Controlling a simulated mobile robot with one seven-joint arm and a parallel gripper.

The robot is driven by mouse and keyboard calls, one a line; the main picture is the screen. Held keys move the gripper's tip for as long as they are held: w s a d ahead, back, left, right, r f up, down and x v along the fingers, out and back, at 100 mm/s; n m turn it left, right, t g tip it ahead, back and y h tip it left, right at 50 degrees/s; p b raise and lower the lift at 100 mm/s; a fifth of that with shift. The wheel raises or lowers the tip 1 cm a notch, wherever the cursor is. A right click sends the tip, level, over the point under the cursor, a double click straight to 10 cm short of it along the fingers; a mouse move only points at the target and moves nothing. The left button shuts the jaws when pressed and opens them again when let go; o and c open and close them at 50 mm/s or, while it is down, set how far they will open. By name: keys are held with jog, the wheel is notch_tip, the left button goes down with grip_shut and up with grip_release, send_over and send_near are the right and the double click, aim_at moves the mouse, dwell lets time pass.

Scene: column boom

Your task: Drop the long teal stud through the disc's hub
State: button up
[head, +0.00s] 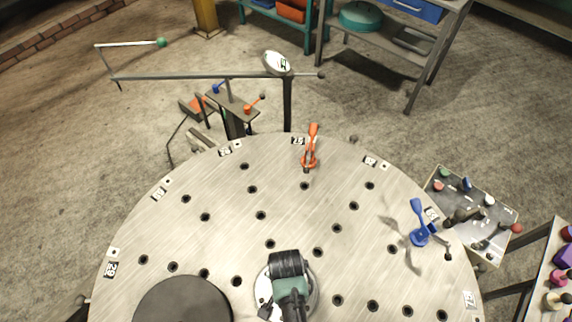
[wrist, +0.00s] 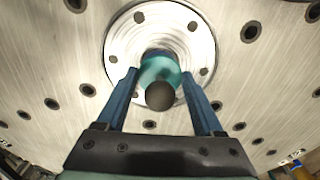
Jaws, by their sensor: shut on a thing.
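The large round metal disc (head: 225,215), dotted with dark holes, fills the lower head view. Its silver hub flange (wrist: 200,52) shows in the wrist view, ringed with small holes; in the head view the hub (head: 263,286) is mostly covered by my wrist. My gripper (wrist: 160,78) is shut on the teal stud (wrist: 160,69), which has a dark rounded end toward the camera. The stud is lined up over the middle of the hub. The hub's opening is hidden behind it, so I cannot tell whether the stud's far end is inside.
An orange clamp (head: 310,148) stands at the disc's far edge and a blue clamp (head: 419,225) at its right. A board with small parts (head: 470,205) lies beyond the right edge. A boom (head: 200,77) on a post stands behind the disc. Shelves (head: 375,48) stand farther back.

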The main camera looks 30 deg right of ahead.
jog(key=o, duration=1.1)
jog(key=shift+r, duration=0.1)
jog(key=shift+r+p, duration=3.75)
jog(key=shift+p, duration=0.1)
jog(key=o, duration=0.3)
